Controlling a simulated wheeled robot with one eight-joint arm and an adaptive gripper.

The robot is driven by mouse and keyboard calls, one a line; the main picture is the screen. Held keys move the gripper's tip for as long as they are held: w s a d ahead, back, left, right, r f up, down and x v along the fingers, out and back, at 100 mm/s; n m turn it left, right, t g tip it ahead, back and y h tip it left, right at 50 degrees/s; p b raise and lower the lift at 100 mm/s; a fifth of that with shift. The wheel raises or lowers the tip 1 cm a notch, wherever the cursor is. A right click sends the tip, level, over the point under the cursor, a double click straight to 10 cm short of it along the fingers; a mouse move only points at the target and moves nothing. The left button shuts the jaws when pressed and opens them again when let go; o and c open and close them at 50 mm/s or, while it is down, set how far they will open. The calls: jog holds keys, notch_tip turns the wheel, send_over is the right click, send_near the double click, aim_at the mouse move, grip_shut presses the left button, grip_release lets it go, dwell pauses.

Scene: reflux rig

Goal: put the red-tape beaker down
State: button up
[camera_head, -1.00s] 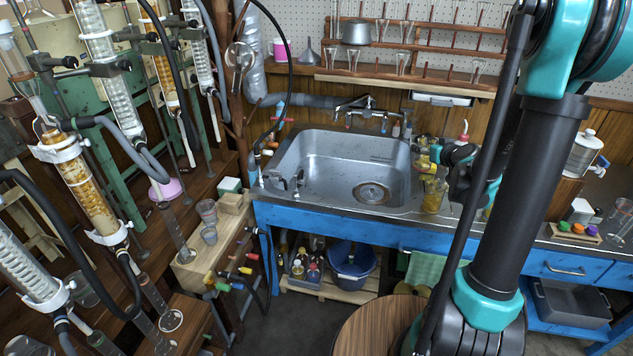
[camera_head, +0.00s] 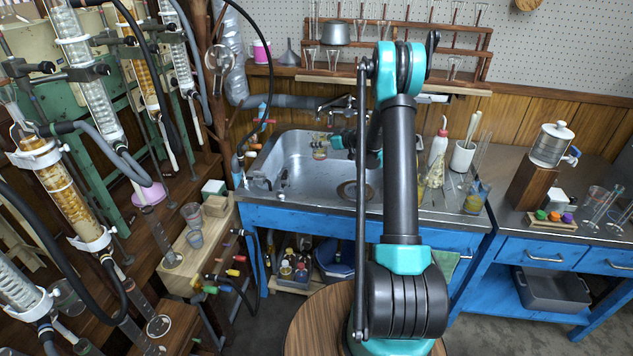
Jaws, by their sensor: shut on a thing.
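My gripper (camera_head: 328,145) is in the head view, above the back part of the sink basin, left of my arm's upright link. It is shut on a small vessel, which I take to be the red-tape beaker (camera_head: 319,152). Only a small, partly hidden patch with yellow and red shows, so its tape and contents are not clear. It appears held above the basin floor, with no support visible under it.
The steel sink (camera_head: 290,185) has a round drain and a tap behind. On the counter (camera_head: 505,165) to the right stand a yellowish flask (camera_head: 433,177), an amber beaker (camera_head: 475,198), a wash bottle (camera_head: 439,148) and a white pot (camera_head: 463,157).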

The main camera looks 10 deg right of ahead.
jog(key=shift+n+g+y, duration=0.6)
jog(key=shift+n, duration=0.2)
jog(key=w+f, duration=0.1)
jog(key=f, duration=0.3)
jog(key=w+f, duration=0.1)
jog(key=f, duration=0.4)
jog(key=w+f, duration=0.1)
jog(key=f, duration=0.4)
jog(key=shift+w+a+f, duration=0.2)
jog(key=shift+a+f, duration=0.05)
jog(key=shift+a, duration=0.1)
jog(key=shift+f, duration=0.1)
jog(key=o, duration=1.3)
